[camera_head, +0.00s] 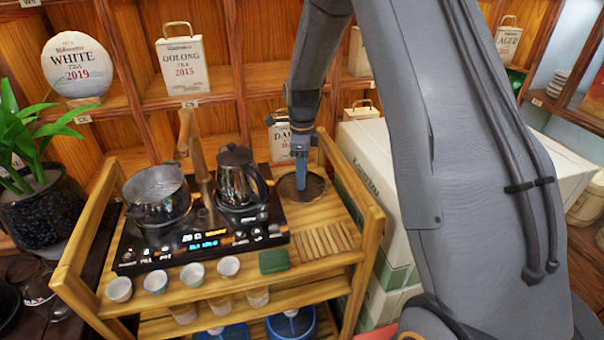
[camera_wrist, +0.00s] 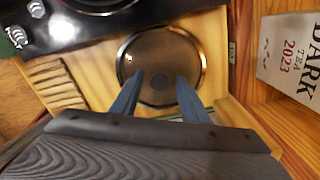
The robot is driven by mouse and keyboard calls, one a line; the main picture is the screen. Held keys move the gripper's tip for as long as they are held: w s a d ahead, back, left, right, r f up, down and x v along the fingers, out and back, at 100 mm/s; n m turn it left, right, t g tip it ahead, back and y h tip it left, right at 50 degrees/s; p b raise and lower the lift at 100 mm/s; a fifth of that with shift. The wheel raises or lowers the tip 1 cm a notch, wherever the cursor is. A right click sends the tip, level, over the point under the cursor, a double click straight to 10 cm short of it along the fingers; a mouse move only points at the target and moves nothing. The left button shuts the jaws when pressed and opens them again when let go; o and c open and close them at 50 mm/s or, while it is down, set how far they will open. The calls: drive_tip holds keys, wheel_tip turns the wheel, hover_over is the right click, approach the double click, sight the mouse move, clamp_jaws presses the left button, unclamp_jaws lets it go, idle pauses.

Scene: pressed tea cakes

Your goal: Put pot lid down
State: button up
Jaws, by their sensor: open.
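The pot lid (camera_head: 289,189), a dark glass disc with a metal rim, lies flat on the wooden cart top, right of the black kettle. My gripper (camera_head: 301,182) points down over the lid. I cannot tell whether a finger touches the lid. The open steel pot (camera_head: 156,190) sits on the left of the black cooker (camera_head: 165,248), without a lid.
The black kettle (camera_head: 238,180) stands on the cooker's right side. Several small cups (camera_head: 155,282), a green cloth (camera_head: 273,261) and a slatted wooden rack (camera_head: 324,241) lie along the cart's front. The cart's right rail (camera_head: 352,190) and white boxes (camera_head: 370,160) are close on the right.

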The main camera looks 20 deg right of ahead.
wheel_tip(320, 180, up, 12)
drive_tip(key=b, duration=0.3)
drive_tip(key=s+f+n, duration=0.3)
drive_tip(key=s+n, duration=0.8)
drive_tip(key=s, duration=0.2)
drive_tip(key=s+f+n, duration=0.3)
drive_tip(key=s+n, duration=0.8)
drive_tip(key=s, duration=0.3)
drive_tip(key=shift+a+t, duration=0.15)
drive_tip(key=shift+t, duration=0.15)
